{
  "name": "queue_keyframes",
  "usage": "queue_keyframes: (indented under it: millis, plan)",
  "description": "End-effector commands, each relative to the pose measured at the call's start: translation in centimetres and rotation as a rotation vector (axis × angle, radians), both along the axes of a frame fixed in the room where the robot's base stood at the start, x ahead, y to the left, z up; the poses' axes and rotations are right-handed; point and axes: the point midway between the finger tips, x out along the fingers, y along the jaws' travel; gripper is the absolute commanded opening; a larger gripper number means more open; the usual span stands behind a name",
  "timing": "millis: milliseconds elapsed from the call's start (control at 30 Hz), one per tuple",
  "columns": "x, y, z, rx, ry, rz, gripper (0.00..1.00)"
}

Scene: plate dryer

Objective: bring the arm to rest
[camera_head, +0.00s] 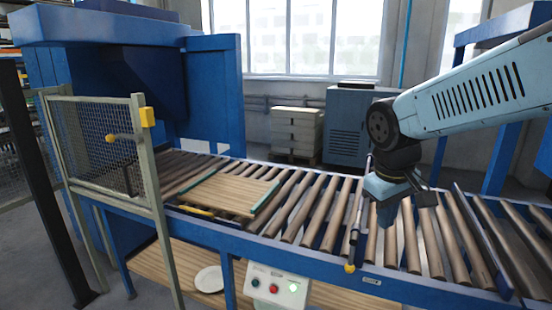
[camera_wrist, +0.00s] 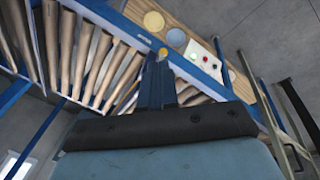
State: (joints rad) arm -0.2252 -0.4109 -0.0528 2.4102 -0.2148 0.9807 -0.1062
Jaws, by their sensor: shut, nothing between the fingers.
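My gripper (camera_head: 386,218) hangs from my light-blue arm at the right of the head view, pointing down over the rollers of the conveyor (camera_head: 325,215). In the wrist view my gripper (camera_wrist: 158,62) shows its two dark fingers together with nothing between them. I cannot tell how far the fingertips are above the rollers.
A wire-mesh gate (camera_head: 97,150) stands at the left, by the blue machine (camera_head: 215,95). A wooden slatted panel (camera_head: 228,193) lies on the rollers. A control box (camera_head: 275,287) and a white plate (camera_head: 209,279) are below. A grey cabinet (camera_head: 347,125) stands behind.

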Motion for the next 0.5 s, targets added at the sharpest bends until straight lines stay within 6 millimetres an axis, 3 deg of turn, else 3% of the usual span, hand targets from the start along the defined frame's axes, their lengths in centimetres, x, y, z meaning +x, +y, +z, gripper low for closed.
queue_keyframes:
  millis: [300, 500]
  plan:
    - [-4.4, -1.1, 3.4, 0.167, -0.207, -0.225, 0.00]
    - [-6.1, -1.4, 4.5, 0.232, -0.293, -0.311, 0.00]
